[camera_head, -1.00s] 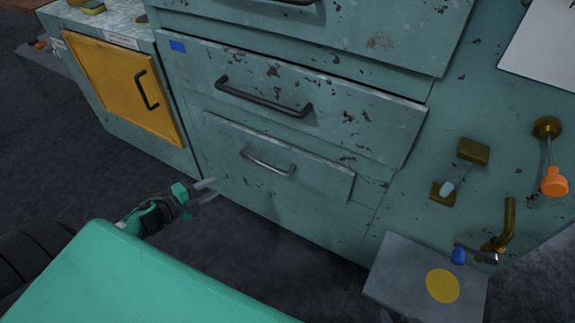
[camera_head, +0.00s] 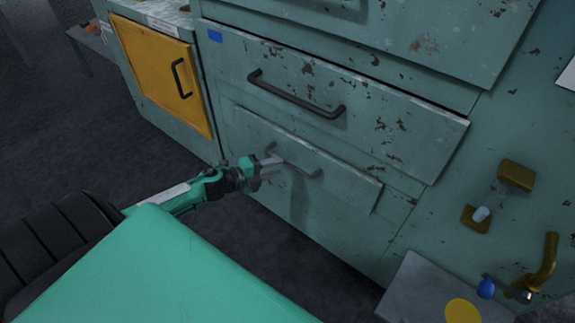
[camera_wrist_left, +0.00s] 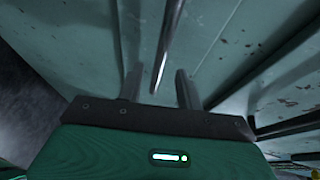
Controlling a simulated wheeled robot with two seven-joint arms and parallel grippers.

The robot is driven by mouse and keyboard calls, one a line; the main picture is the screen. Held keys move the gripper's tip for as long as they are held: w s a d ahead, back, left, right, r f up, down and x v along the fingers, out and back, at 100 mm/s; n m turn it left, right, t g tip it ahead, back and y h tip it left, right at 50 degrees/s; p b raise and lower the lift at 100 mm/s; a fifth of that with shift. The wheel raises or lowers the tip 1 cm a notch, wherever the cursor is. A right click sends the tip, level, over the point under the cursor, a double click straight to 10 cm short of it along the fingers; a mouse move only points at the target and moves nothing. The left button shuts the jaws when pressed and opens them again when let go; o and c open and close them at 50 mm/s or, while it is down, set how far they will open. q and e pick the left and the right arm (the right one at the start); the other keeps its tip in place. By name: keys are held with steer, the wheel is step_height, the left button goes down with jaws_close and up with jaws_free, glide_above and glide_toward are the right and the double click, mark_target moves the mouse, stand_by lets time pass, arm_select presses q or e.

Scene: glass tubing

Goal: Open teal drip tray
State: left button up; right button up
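The teal drip tray (camera_head: 325,208) is the lowest drawer-like front on the worn teal cabinet, with a grey bar handle (camera_head: 299,164). Its front stands slightly proud of the cabinet face. My left gripper (camera_head: 275,166) is at the left end of this handle and covers part of it. In the left wrist view, my left gripper (camera_wrist_left: 158,78) has its two fingers apart, and the handle bar (camera_wrist_left: 169,42) appears between them. I cannot tell how deep the bar sits between the fingers, and neither finger visibly presses on it. My right gripper is not in view.
Above is a wider drawer with a dark handle (camera_head: 296,95). A yellow door (camera_head: 160,75) is at the left. A grey plate (camera_head: 418,289) with a yellow disc and a brass spout (camera_head: 544,265) stick out at the right.

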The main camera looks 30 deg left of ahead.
mark_target(285, 165)
arm_select(q)
steer(key=shift+x, duration=2.5)
jaws_close()
